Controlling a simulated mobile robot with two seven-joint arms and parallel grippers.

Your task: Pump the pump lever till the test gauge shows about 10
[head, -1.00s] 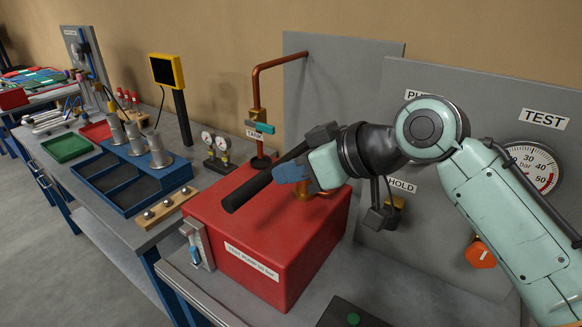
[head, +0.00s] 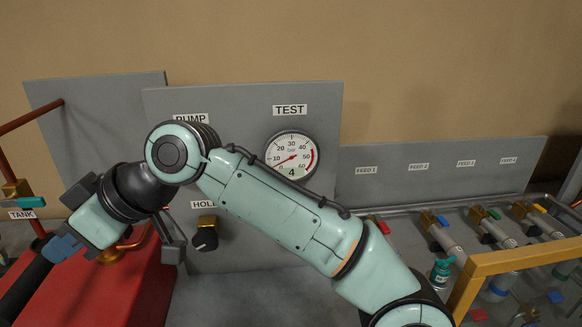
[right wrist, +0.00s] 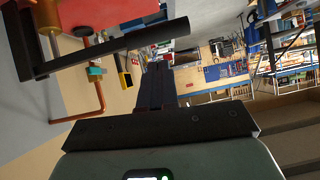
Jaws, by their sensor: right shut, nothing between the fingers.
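The pump's black lever (head: 22,292) sticks out over the red pump box (head: 130,290) at the lower left of the head view. In the right wrist view the lever (right wrist: 110,50) crosses just beyond my fingertips. My right gripper (head: 62,248) is shut and empty, its blue fingers right at the lever; I cannot tell whether they touch it. The round test gauge (head: 292,158) hangs on the grey panel under the TEST label. Its red needle points low and left, and its digits show 4. My left gripper is not in view.
A HOLD valve with a black knob (head: 205,238) sits below my right forearm. A copper pipe with a teal-handled TANK valve (head: 30,202) stands at the left. Several pipe valves and a yellow frame (head: 500,268) are on the right.

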